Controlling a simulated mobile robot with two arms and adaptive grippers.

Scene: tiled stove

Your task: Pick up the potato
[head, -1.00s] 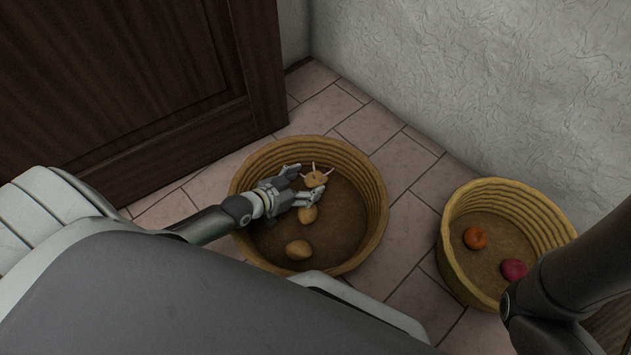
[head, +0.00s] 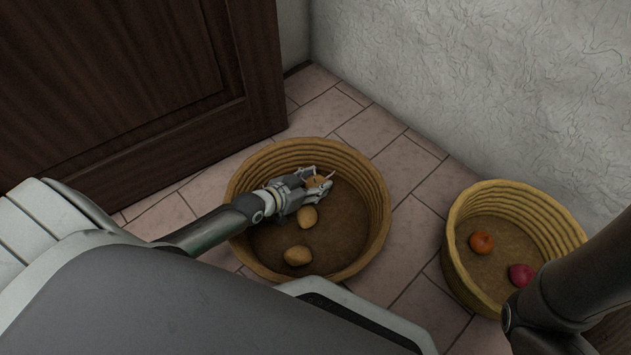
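Several brown potatoes lie in the left wicker basket (head: 375,215). One potato (head: 316,182) is between the fingers of my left gripper (head: 322,184), near the basket's back wall. The fingers sit on both sides of it and partly hide it; I cannot tell whether they press on it. A second potato (head: 307,217) lies just below the gripper. A third potato (head: 298,256) lies nearer the front. My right arm (head: 580,275) comes in at the lower right; its gripper is out of view.
A second wicker basket (head: 455,265) stands at the right with an orange vegetable (head: 481,243) and a red one (head: 521,275). A dark wooden door (head: 130,90) is at the left, a white wall (head: 480,90) behind. Bare floor tiles (head: 412,215) lie between the baskets.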

